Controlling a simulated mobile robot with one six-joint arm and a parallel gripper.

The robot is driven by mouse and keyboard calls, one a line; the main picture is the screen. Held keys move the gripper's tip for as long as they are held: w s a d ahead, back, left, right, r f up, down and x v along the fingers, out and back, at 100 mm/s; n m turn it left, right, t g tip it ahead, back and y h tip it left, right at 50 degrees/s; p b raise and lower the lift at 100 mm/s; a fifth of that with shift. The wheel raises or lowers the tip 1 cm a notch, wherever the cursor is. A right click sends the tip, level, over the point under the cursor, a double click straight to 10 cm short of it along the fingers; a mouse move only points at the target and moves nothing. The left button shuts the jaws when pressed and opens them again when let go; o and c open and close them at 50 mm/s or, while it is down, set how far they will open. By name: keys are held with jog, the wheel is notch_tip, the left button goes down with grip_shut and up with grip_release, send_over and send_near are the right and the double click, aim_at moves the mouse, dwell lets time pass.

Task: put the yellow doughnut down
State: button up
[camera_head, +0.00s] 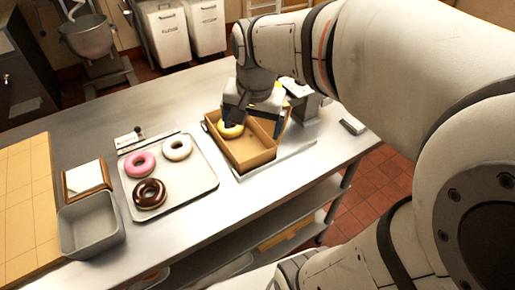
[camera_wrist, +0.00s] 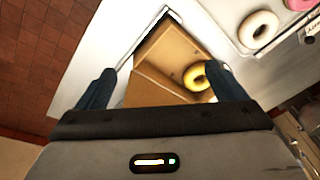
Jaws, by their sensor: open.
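The yellow doughnut (camera_head: 231,131) lies inside an open cardboard box (camera_head: 252,158), towards its far left corner. It also shows in the wrist view (camera_wrist: 197,76), near the right finger and partly hidden by it. My gripper (camera_head: 252,124) is over the box with its fingers spread. In the wrist view my gripper (camera_wrist: 166,88) is open, with nothing held between its two dark blue fingers. The doughnut's contact with the box floor cannot be seen clearly.
A tray (camera_head: 205,186) left of the box holds a pink doughnut (camera_head: 140,164), a white doughnut (camera_head: 178,148) and a chocolate doughnut (camera_head: 150,194). A grey bin (camera_head: 90,228) stands further left. A small device (camera_head: 352,126) lies near the table's right edge.

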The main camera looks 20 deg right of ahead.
jog(key=s+f+n, duration=0.3)
jog(key=s+n, duration=0.3)
jog(key=s, duration=0.2)
jog(key=shift+a+f+n+t, duration=0.15)
jog(key=shift+a+n+t, duration=0.15)
jog(key=shift+t, duration=0.1)
